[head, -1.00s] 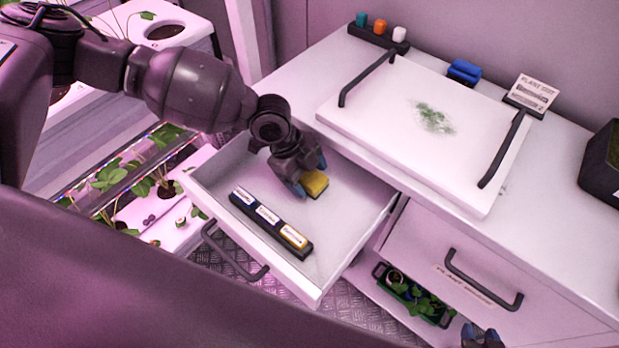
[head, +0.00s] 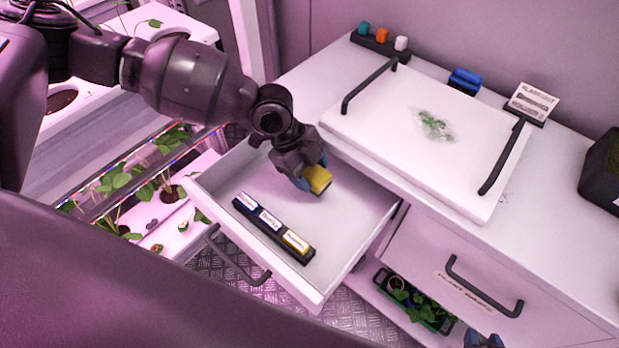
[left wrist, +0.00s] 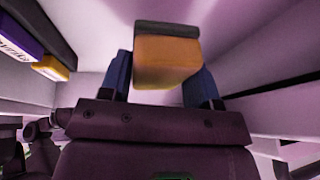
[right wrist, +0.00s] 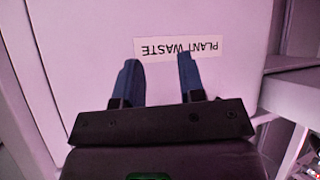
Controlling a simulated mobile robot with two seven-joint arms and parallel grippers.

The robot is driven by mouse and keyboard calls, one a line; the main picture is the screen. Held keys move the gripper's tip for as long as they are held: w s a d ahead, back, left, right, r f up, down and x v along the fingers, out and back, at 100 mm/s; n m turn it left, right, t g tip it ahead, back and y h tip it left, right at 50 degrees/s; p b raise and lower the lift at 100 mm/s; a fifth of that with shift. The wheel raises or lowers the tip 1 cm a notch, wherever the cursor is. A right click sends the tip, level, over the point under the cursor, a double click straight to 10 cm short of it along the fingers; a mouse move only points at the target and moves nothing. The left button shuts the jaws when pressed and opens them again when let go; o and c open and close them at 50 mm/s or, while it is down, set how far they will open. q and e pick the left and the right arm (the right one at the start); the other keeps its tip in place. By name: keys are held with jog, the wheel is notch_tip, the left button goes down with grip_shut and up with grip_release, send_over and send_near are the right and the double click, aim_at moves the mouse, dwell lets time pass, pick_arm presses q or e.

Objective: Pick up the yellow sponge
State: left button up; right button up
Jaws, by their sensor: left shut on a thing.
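The yellow sponge (head: 318,180) is held between the fingers of my left gripper (head: 312,181), over the open drawer near its back right side. In the left wrist view the sponge (left wrist: 168,62), with a dark layer along one side, sits between the two blue fingers. My left gripper is shut on it. My right gripper (head: 483,342) is at the bottom edge of the head view. In the right wrist view its two blue fingers (right wrist: 160,80) are apart with nothing between them, in front of a panel labelled PLANT WASTE.
The open drawer (head: 225,192) also holds a dark strip with labelled blocks (head: 270,226). A white board (head: 385,130) with two dark handles lies on the counter. A blue item (head: 465,78) and a sign (head: 532,100) stand behind it. A plant tray (head: 415,300) sits below.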

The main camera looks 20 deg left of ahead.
aim_at(310, 171)
pick_arm(q)
notch_tip(310, 171, up, 16)
jog(key=p, duration=0.2)
jog(key=shift+r, duration=0.2)
